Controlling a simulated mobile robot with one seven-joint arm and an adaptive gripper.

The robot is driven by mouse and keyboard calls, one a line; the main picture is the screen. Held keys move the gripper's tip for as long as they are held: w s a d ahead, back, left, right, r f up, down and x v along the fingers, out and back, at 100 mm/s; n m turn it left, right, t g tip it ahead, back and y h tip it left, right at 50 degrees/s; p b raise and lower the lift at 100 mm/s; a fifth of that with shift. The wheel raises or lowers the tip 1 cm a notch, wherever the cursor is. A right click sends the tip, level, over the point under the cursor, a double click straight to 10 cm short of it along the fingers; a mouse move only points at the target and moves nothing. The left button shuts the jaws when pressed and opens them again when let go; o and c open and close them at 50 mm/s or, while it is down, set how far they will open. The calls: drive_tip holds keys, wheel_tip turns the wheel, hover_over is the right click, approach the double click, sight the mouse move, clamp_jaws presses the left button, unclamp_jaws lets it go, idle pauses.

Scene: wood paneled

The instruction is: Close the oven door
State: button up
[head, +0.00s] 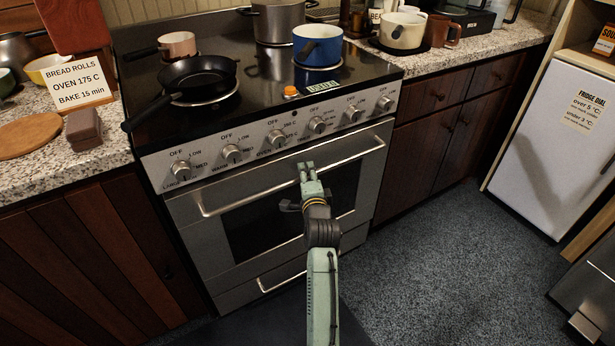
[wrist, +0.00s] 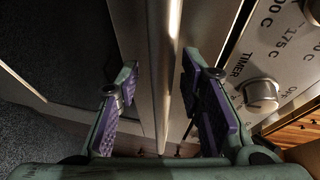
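The oven door (head: 225,259) is steel with a dark window, on the front of the stove. It stands upright and looks flush or nearly flush below the knob panel; I cannot tell whether a small gap is left. Its bar handle (head: 247,199) runs across the top of the door. My gripper (head: 307,167) is at the middle of the handle, in front of the door. In the wrist view my gripper (wrist: 158,92) has its purple-padded fingers apart, with the bright handle bar (wrist: 175,50) running between them. Contact with the bar is not clear.
The knob panel (head: 205,157) is just above the handle. A black frying pan (head: 197,76) and a blue pot (head: 317,46) stand on the stovetop. A drawer handle (head: 280,282) is below the door. Grey floor (head: 450,270) is clear to the right, before the white fridge (head: 560,140).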

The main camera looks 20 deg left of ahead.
drive_tip(key=v, duration=1.2)
drive_tip(key=shift+a+r, duration=0.1)
